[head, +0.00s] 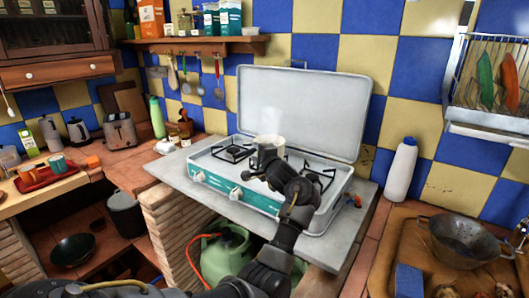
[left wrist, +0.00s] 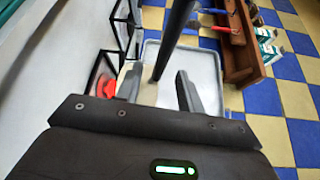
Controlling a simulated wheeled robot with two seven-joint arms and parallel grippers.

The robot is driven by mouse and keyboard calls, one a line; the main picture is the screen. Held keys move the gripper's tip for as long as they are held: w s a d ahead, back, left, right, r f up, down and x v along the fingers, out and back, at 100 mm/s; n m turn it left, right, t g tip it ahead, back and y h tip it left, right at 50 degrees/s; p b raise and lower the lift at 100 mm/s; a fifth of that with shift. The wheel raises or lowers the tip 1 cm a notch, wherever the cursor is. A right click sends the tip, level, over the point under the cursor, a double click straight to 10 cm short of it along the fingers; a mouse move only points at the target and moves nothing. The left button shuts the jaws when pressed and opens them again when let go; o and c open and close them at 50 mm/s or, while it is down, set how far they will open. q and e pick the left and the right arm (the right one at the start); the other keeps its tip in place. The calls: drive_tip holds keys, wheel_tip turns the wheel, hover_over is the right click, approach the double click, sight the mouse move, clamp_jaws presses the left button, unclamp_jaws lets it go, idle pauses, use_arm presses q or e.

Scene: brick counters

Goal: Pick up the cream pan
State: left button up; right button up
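The cream pan (head: 268,143) sits upright on the gas stove (head: 222,175) in the middle of the head view. My left gripper (head: 262,172) is just in front of it and hides its lower part. In the left wrist view, the two fingers of my left gripper (left wrist: 159,88) are apart. A dark bar (left wrist: 172,45), which looks like a handle, runs down between them, with gaps visible on both sides. A small cream patch beside the left finger may be the pan. I cannot tell whether anything touches. My right gripper is not in view.
The stove's raised lid (head: 300,105) stands behind the pan. A white bottle (head: 401,170) and a metal colander (head: 463,240) are at the right. A toaster (head: 120,130) and a green bottle (head: 157,117) are at the left. A green gas cylinder (head: 232,250) stands below the stove.

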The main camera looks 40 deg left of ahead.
sight(254, 151)
use_arm(q)
drive_tip(key=x, duration=0.3)
drive_tip(key=shift+w+a+f, duration=0.1)
drive_tip(key=shift+a, duration=0.25)
clamp_jaws()
